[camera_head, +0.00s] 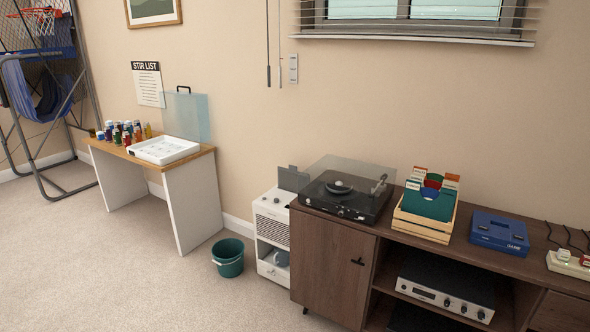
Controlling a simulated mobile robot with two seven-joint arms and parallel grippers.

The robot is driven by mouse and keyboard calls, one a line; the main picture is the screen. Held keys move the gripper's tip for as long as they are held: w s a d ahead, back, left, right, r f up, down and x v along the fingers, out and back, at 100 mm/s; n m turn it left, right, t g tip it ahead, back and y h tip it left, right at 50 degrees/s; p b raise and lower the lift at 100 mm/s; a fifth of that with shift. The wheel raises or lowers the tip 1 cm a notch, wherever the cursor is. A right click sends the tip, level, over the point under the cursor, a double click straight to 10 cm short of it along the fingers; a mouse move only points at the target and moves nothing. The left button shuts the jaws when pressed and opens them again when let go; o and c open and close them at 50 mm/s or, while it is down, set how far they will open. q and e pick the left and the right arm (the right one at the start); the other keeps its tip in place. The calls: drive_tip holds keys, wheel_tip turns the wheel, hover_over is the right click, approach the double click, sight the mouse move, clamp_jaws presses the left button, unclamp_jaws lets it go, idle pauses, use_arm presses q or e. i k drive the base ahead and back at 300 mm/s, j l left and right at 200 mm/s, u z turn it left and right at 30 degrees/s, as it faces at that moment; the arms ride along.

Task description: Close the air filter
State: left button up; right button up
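A white box-shaped unit (268,232), which looks like the air filter, stands on the carpet between the desk and the dark wooden cabinet. Its front has a slatted grille. A grey panel (293,179) stands upright at its top and looks like a raised lid. Low on its front is an opening with a grey-blue rounded thing (281,258) in it. I cannot tell whether a front door or drawer there stands open. The cabinet hides part of its right side. Neither of my grippers is in view.
A green bucket (228,262) stands on the floor left of the unit. The wooden cabinet (328,262) is close on its right, with a turntable (345,196) on top. A white-legged desk (192,205) stands further left. The carpet in front is clear.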

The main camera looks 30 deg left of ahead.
sight(291, 179)
drive_tip(key=i+j, duration=0.25)
drive_tip(key=i+j+z, duration=0.1)
drive_tip(key=j, duration=0.3)
drive_tip(key=i+j, duration=0.35)
drive_tip(key=i+j+z, duration=0.1)
drive_tip(key=i+j, duration=0.35)
drive_tip(key=j, duration=0.3)
drive_tip(key=i+j, duration=0.2)
drive_tip(key=j, duration=0.15)
drive_tip(key=i+j+z, duration=0.1)
drive_tip(key=j, duration=0.25)
drive_tip(key=i+j, duration=0.3)
drive_tip(key=i+j+z, duration=0.05)
drive_tip(key=j, duration=0.05)
